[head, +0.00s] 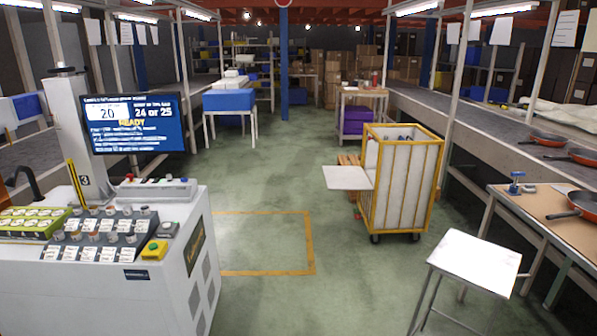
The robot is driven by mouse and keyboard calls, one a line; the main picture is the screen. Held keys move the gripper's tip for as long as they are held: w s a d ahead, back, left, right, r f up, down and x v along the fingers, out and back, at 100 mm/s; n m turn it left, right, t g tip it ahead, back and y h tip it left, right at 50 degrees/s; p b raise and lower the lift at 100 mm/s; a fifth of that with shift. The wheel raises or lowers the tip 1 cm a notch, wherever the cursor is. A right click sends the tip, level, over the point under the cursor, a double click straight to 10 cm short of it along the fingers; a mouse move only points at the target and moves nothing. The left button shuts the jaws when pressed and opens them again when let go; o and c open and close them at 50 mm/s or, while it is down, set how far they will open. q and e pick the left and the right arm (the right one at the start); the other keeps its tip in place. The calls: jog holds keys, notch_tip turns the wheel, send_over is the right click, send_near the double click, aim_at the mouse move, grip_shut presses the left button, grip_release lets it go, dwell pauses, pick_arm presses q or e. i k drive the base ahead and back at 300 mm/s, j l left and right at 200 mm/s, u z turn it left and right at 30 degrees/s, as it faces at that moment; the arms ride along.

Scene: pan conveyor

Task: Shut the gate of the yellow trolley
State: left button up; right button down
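The yellow trolley (408,183) stands on casters on the green floor, right of the middle in the head view. It has a yellow frame with whitish panels. Neither of my grippers is in view.
A white machine (160,278) with a screen (135,123) and buttons fills the left front. A white-topped stool (474,258) stands at the right front, near a bench (545,203) with pans. A yellow floor outline (313,243) lies left of the trolley; the aisle there is clear.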

aim_at(346, 178)
jog(key=i, duration=2.3)
